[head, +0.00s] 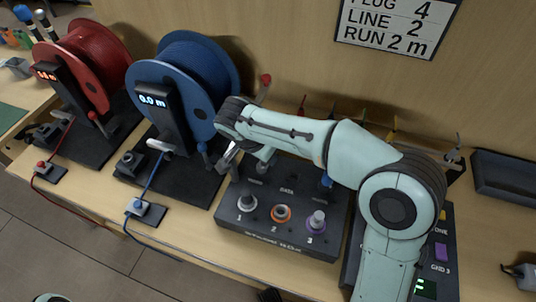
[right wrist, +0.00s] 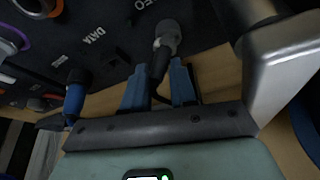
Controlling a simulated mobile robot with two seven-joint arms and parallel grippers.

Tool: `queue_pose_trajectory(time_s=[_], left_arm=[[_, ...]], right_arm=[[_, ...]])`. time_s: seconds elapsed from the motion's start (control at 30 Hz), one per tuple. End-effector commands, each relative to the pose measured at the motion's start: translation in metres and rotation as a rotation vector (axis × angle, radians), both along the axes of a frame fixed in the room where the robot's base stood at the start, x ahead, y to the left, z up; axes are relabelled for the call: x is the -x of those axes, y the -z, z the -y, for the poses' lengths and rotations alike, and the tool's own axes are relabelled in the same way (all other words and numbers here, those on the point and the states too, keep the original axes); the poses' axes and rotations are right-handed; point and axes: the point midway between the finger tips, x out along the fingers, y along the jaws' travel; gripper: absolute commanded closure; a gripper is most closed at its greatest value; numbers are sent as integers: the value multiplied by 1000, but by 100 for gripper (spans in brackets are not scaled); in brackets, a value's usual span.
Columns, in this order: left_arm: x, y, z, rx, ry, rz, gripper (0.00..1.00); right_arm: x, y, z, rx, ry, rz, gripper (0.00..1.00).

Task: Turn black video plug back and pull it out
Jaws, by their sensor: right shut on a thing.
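The black video plug (right wrist: 166,38) sits upright in the dark connector panel (right wrist: 110,22), at a socket whose label ends in "EO". My right gripper (right wrist: 158,80) has its blue fingers shut on either side of the plug's dark lower body and cable end. In the head view my right arm reaches over the panel (head: 230,225) from the right, and the hand hides the plug there. How far the plug is turned cannot be told. My left gripper is in neither view.
A blue plug (head: 327,181) stands in the panel beside the DATA label, and it also shows in the right wrist view (right wrist: 75,95). Numbered sockets line the panel's front. Blue (head: 205,75) and red (head: 98,65) cable reels stand left. A dark tray (head: 505,175) lies right.

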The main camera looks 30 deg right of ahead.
Motion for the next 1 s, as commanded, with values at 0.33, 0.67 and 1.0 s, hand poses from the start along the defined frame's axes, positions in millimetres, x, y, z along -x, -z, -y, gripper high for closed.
queue_pose_trajectory(time_s=[0.33,0.67,1.0], left_arm=[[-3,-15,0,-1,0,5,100],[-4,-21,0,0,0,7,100],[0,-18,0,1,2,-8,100]], right_arm=[[-9,-31,-4,-10,-8,45,100],[-8,-38,-3,-9,-7,37,100],[-7,-37,-3,-9,-7,34,100]])
